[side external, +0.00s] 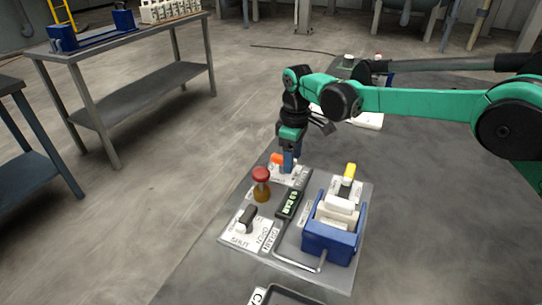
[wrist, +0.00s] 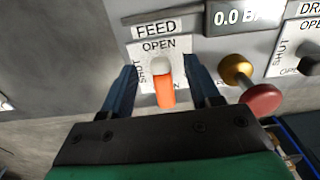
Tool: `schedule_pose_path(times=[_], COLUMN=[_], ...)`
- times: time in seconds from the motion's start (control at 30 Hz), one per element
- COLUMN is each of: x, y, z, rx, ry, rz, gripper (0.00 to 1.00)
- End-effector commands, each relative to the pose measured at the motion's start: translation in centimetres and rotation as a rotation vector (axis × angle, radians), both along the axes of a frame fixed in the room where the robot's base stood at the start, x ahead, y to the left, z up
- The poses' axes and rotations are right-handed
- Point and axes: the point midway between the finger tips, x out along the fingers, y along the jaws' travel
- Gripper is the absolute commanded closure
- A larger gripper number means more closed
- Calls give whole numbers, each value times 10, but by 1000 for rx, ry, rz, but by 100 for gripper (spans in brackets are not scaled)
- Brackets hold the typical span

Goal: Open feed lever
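The feed lever (wrist: 166,95) has an orange handle on a pale round hub. It sits on a white plate (wrist: 175,48) marked FEED, with OPEN above the hub and SHUT at the left. In the wrist view the handle points down, away from the word OPEN. My gripper (wrist: 162,72) is open, with one blue finger on each side of the lever and visible gaps between. In the side view my gripper (side external: 291,162) reaches down at the far end of the panel, and the orange lever (side external: 277,158) shows partly beside its fingers.
A red knob on a brass stem (wrist: 259,97) stands close to my right finger. The display (side external: 290,204) reads 0.0 BAR. A black drain lever (side external: 247,216) and a blue press (side external: 331,240) with a yellow-tipped handle (side external: 349,171) are on the same panel.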

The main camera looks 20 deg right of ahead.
Motion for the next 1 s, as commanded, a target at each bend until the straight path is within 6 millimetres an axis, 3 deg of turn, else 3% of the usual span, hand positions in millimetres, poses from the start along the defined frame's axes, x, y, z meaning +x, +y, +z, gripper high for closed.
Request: schedule_pose_path(times=[0.27, 0.63, 1.0], x=[0, 0, 0], y=[0, 0, 0], z=[3, 52, 56], rx=[0, 0, 1], ry=[0, 0, -1], rz=[-1, -1, -2], gripper=[45, 45, 45])
